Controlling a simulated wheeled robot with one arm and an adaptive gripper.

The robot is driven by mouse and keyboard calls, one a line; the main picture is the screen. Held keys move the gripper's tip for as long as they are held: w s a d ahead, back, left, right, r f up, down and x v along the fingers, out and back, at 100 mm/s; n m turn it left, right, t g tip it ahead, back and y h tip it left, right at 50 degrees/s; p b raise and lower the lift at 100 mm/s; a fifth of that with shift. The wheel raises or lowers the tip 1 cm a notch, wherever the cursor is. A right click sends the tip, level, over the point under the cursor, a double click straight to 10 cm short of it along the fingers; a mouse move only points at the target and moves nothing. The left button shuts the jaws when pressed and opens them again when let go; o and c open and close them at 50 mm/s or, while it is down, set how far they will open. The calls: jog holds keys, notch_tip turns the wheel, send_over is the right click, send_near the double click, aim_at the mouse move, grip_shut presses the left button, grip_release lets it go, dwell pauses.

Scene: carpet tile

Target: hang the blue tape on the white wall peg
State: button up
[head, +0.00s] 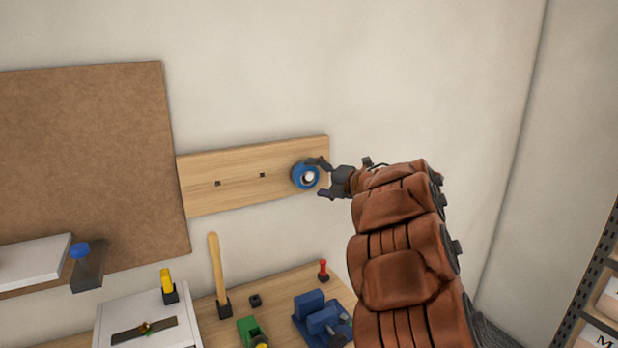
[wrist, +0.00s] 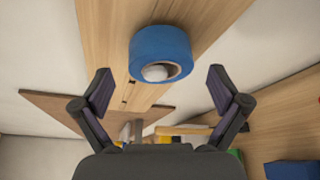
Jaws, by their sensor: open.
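The blue tape (head: 297,172) is a roll at the right end of a wooden board on the wall. The white wall peg (head: 309,177) shows inside the roll's hole, so the tape hangs around the peg. In the wrist view the blue tape (wrist: 160,48) is ahead, with the pale peg (wrist: 155,73) end in its hole. My gripper (head: 322,178) is at the roll's right side in the head view. In the wrist view my gripper (wrist: 160,90) has its fingers spread wide, with a gap between each finger and the tape.
The wooden board (head: 225,178) has dark square holes left of the tape. A workbench below holds a hammer (head: 217,270), a blue vise (head: 318,316) and a red-topped item (head: 323,270). A brown panel (head: 90,160) and white shelf (head: 35,262) are at left.

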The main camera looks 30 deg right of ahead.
jog(key=v, duration=0.9)
jog(key=shift+d+r, duration=0.1)
notch_tip(320, 180, up, 7)
jog(key=w+d+m+t+h, duration=0.1)
jog(key=w+d+m+h, duration=0.15)
jog(key=m+h, duration=0.6)
jog(key=s+a+f+m+g, duration=1.2)
jog(key=s+a+f+m, duration=0.6)
jog(key=s+f, duration=0.35)
jog(key=s+a+f+g+y, duration=0.2)
jog(key=s+a+g, duration=0.1)
jog(key=s+a, duration=0.5)
jog(key=s+a+f+n+g+y, duration=0.1)
jog(key=s+a+f+g+y, duration=0.1)
jog(key=s+a, duration=0.6)
jog(key=s+f+g, duration=0.1)
jog(key=s, duration=0.2)
jog(key=shift+a, duration=0.4)
